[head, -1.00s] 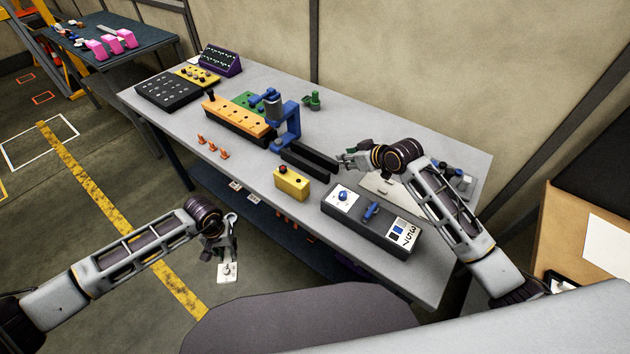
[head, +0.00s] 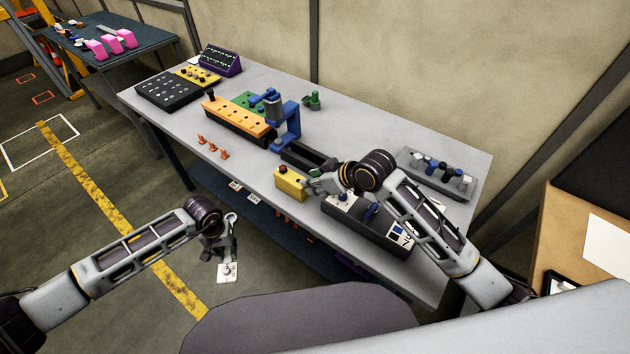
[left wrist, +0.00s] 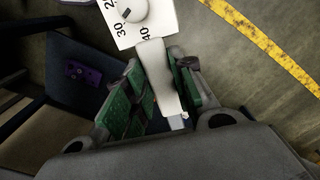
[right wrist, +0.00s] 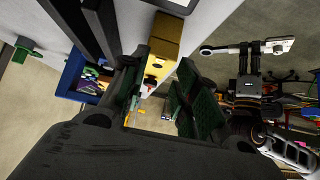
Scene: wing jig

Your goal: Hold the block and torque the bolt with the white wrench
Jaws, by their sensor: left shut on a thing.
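The white wrench (head: 228,270) has a flat, numbered dial head and hangs from my left gripper (head: 222,238), in front of the table over the floor. In the left wrist view its dial head (left wrist: 128,18) points away from my shut fingers. It also shows in the right wrist view (right wrist: 278,47). The yellow block (head: 289,186) stands at the table's front edge with a small red piece on top; I cannot tell whether this is the bolt. My right gripper (head: 313,187) is open just right of the block. In the right wrist view the block (right wrist: 163,45) lies ahead between the spread fingers.
A grey box with a blue switch (head: 371,210) stands right of the block, partly behind my right arm. Behind are a dark bar and a blue clamp stand (head: 292,120). A grey tool tray (head: 437,172) lies at right.

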